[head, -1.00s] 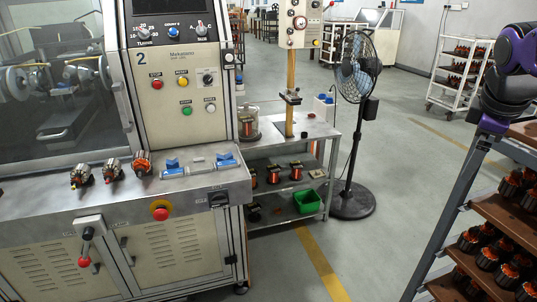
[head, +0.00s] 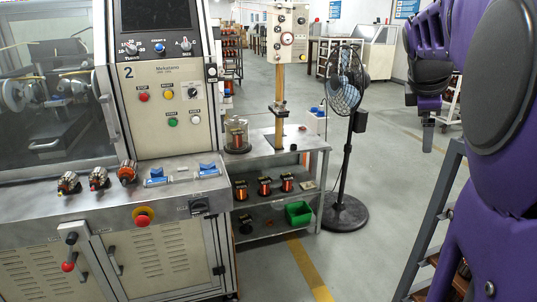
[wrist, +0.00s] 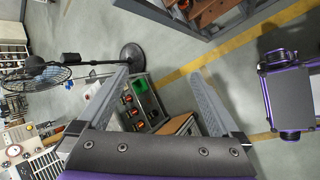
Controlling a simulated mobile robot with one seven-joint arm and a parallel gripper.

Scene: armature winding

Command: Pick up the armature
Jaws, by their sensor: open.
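Three armatures with copper-orange windings sit in a row on the steel ledge of the winding machine in the head view: a left one (head: 69,184), a middle one (head: 98,179) and a right one (head: 128,173). In the wrist view my gripper (wrist: 160,82) is open, its two grey fingers wide apart with nothing between them. It is away from the ledge armatures and points toward the floor and shelf area. Which armature is meant cannot be told.
A blue-and-steel fixture (head: 182,174) sits on the ledge right of the armatures. A shelf table (head: 315,146) holds wire spools and a green bin (head: 298,212). A fan (head: 345,210) stands beside it. A rack (head: 432,225) stands at right, mostly hidden by my arm.

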